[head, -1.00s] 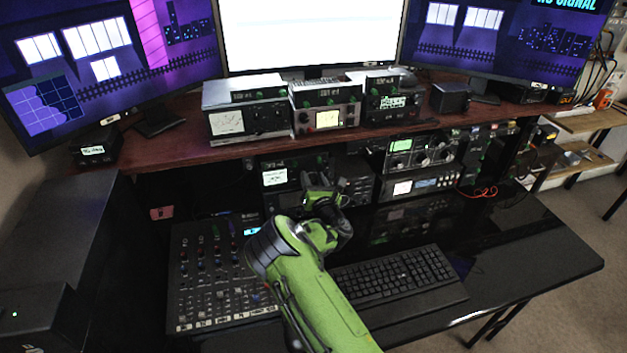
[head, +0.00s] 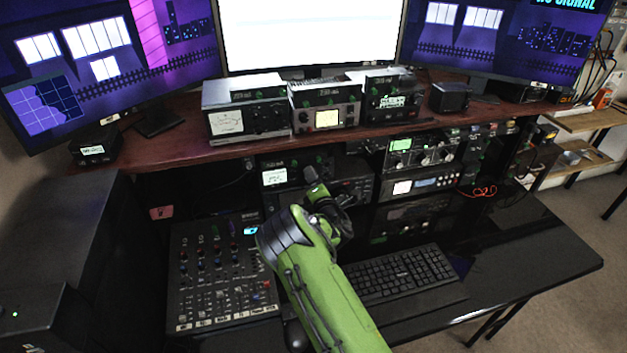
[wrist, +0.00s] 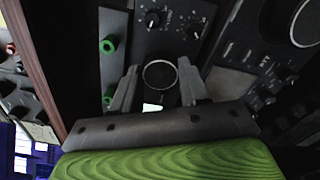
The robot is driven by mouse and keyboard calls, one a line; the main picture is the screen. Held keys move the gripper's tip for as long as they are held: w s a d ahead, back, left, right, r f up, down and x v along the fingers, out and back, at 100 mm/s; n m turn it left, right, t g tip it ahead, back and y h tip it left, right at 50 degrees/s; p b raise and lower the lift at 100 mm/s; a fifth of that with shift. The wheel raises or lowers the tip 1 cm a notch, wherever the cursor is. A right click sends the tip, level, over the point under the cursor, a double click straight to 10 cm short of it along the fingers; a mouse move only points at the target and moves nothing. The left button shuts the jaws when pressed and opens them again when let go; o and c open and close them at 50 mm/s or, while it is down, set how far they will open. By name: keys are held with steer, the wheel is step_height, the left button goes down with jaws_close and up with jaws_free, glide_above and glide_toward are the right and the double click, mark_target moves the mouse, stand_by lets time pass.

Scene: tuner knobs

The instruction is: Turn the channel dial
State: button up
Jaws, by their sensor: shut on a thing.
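The dial (wrist: 160,74) is a round dark knob with a pale rim on a dark radio panel, seen in the wrist view. My gripper (wrist: 158,82) has its two grey fingers on either side of it, shut on it. In the head view my gripper (head: 312,180) reaches the left radio under the desk shelf, and the arm hides the dial there. A small lit display (wrist: 152,107) shows between the fingers, and the radio's lit display (head: 275,177) also shows left of my gripper in the head view.
Two small knobs (wrist: 153,18) and green knobs (wrist: 108,45) sit close to the dial. The wooden shelf (head: 160,150) is just above my gripper. A mixer (head: 220,275) and a keyboard (head: 400,275) lie below on the desk.

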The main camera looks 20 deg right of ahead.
steer(key=m+b, duration=0.1)
steer(key=m, duration=0.3)
steer(key=m+b, duration=0.1)
steer(key=m, duration=0.3)
steer(key=m+b, duration=0.2)
steer(key=m, duration=0.3)
steer(key=shift+f, duration=0.25)
steer(key=shift+m, duration=0.3)
steer(key=o, duration=1.1)
steer(key=shift+c, duration=0.2)
steer(key=shift+r, duration=0.1)
steer(key=s+p, duration=0.3)
steer(key=s, duration=1.2)
steer(key=shift+s, duration=0.4)
